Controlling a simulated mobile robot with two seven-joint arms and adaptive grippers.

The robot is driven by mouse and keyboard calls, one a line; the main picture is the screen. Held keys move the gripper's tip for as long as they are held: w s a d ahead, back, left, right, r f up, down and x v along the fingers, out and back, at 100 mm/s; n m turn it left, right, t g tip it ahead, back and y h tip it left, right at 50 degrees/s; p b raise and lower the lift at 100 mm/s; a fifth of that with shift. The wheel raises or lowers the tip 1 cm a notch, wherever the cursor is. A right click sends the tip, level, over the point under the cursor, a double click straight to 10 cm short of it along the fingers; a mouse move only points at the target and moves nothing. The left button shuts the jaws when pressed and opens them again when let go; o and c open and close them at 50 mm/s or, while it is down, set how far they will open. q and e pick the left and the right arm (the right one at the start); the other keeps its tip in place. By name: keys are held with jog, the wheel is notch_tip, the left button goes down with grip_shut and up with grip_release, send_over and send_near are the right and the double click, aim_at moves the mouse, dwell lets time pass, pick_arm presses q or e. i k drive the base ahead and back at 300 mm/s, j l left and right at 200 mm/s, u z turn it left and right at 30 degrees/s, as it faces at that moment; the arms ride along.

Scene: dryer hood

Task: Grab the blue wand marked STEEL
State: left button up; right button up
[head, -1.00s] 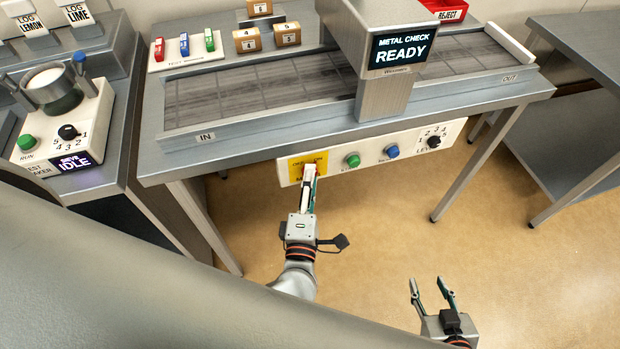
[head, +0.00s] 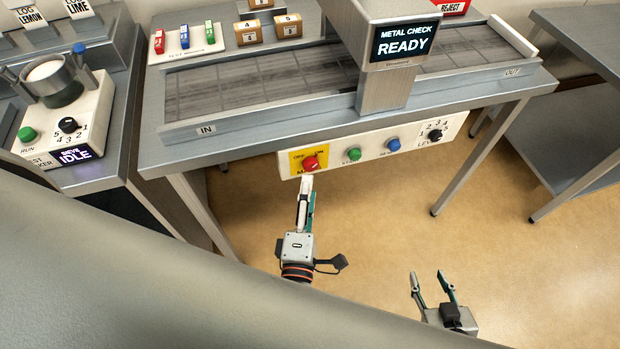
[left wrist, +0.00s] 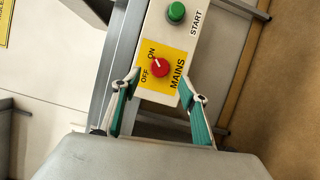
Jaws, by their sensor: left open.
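The blue wand (head: 184,37) lies on a white holder (head: 225,38) at the back left of the metal-check table, between a red wand (head: 159,42) and a green wand (head: 209,33). Its marking is too small to read. My left gripper (head: 306,182) is just below the red MAINS knob (head: 311,162), well away from the wands. In the left wrist view its fingers (left wrist: 160,98) are spread and empty, with the red knob (left wrist: 160,67) ahead of them, apart. My right gripper (head: 433,278) is open and empty above the floor at the lower right.
The metal-check table carries a belt (head: 260,85) and a detector arch (head: 384,85) reading READY. Several brown boxes (head: 289,26) stand behind the belt. A control panel (head: 375,149) hangs along its front edge. A sieve shaker (head: 65,110) stands at the left. Open floor lies in front.

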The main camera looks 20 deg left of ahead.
aim_at(185, 33)
jog(key=u, duration=1.3)
